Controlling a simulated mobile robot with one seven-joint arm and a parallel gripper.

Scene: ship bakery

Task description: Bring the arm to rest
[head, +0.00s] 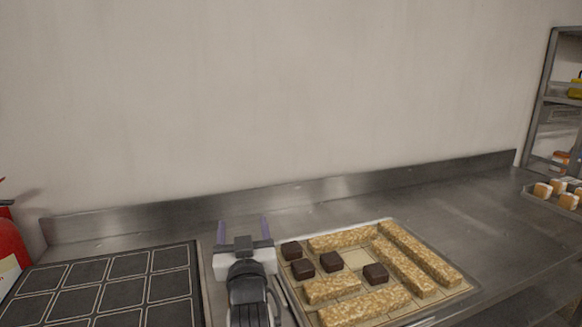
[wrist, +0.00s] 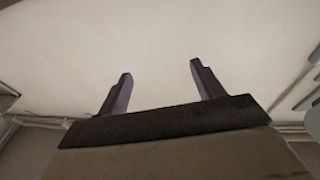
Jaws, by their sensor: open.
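My gripper (head: 243,229) is in the lower middle of the head view, above the steel counter between a dark gridded tray and a tray of bars. Its two purple-grey fingers are apart with nothing between them. In the wrist view my gripper (wrist: 158,82) also shows spread, empty fingers against a pale, plain surface. My arm comes up from the bottom edge of the head view, and its lower part is out of the picture.
The dark gridded tray (head: 103,283) lies on the left. The tray with oat bars and dark cubes (head: 350,258) lies on the right. A red extinguisher (head: 10,245) is at far left. A shelf rack (head: 540,98) and a small tray of pale pieces (head: 545,202) are at right. The counter (head: 450,205) behind is clear.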

